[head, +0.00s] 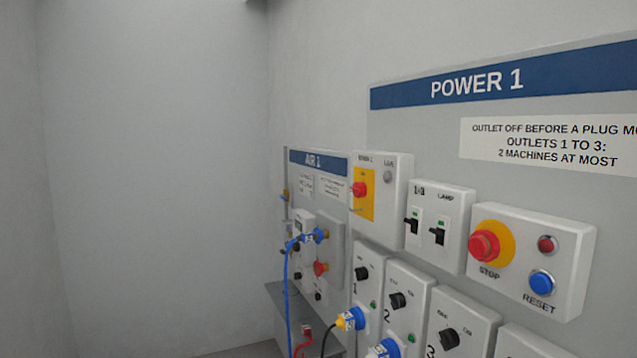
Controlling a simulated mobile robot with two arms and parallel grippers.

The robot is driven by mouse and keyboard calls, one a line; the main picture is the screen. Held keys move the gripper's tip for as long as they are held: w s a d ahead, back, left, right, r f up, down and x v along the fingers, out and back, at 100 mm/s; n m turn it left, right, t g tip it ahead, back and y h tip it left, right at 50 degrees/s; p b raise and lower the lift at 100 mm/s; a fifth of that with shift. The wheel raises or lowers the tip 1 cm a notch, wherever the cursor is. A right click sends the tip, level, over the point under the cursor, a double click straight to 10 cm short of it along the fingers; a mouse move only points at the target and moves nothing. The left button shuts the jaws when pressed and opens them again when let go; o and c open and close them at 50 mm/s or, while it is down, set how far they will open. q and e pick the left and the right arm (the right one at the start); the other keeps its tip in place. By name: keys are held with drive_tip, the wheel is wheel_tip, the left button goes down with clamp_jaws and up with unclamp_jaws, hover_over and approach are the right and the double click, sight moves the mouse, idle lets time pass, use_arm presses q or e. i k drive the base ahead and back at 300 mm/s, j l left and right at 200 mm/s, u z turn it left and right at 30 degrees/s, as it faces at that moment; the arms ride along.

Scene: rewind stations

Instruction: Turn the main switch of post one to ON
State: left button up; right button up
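The POWER 1 panel (405,110) is on the wall at the right, seen at a slant. At its upper left is a pale box with a red rotary knob (359,189) on a yellow plate (367,208); this looks like the main switch. The small label above it is too blurred to read surely. I cannot tell which position the knob is in. A small grey round lamp (388,175) sits to its right on the same box. Neither of my grippers is in view.
Right of that box are two black toggle switches (438,236), a red STOP button (484,245) and a blue RESET button (541,283). Below are outlet boxes with black knobs (398,300) and blue plugs (351,319). The AIR 1 panel (320,162) has a hanging blue hose (287,285).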

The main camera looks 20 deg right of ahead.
sight(360, 189)
drive_tip(key=i, duration=2.35)
drive_tip(key=i+z, duration=0.2)
drive_tip(key=i, duration=0.3)
drive_tip(key=i+j+z, duration=0.15)
drive_tip(key=i, duration=0.4)
drive_tip(key=i+z, duration=0.2)
drive_tip(key=i, duration=0.3)
drive_tip(key=i+j+z, duration=0.2)
drive_tip(key=i, duration=0.3)
drive_tip(key=z, duration=0.5)
drive_tip(key=i+j+z, duration=0.1)
drive_tip(key=z, duration=0.85)
drive_tip(key=j+z, duration=0.1)
drive_tip(key=z, duration=0.35)
drive_tip(key=j+z, duration=0.1)
drive_tip(key=z, duration=0.4)
